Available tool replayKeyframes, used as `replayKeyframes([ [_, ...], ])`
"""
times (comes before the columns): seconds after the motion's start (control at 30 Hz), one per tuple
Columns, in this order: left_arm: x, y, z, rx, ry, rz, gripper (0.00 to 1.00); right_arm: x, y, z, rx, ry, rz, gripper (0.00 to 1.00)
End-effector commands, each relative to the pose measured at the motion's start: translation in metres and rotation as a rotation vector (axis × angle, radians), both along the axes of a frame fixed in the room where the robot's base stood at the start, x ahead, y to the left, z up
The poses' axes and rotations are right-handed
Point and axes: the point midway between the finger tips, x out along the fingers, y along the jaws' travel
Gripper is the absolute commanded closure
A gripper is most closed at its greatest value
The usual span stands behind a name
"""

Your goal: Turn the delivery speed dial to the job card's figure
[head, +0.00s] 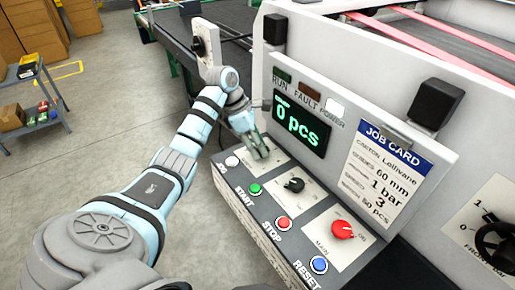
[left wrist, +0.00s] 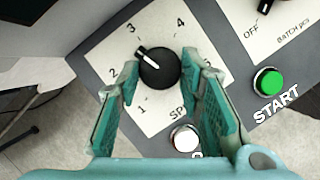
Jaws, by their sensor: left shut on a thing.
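The pointer aims up-left, between 2 and 3 and closer to 3. My left gripper (left wrist: 160,72) has a finger on each side of the knob and is shut on it. In the head view my left gripper (head: 257,150) is at the panel's upper left and hides the dial. The job card (head: 383,180) shows 60 mm, 1 bar, 3 and 50 pcs; its small labels are blurred. My right gripper is not in view.
Near the dial are a white button (head: 232,161), a green START button (head: 255,188), a red STOP button (head: 283,222) and a blue RESET button (head: 319,264). A batch dial (head: 294,185) and a red knob (head: 342,229) sit to the right. The display (head: 299,122) reads 0 pcs.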

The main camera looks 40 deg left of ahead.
Motion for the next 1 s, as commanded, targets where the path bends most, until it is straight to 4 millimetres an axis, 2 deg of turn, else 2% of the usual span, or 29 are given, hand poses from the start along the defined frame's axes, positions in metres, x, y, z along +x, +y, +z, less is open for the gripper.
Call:
replayKeyframes([
  [0.4,0.0016,-0.0014,-0.0021,-0.005,0.003,-0.247,0.94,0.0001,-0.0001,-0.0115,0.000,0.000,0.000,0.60],
  [1.0,0.0004,-0.0017,-0.0032,-0.006,0.009,-0.298,0.94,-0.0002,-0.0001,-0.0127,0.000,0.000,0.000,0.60],
])
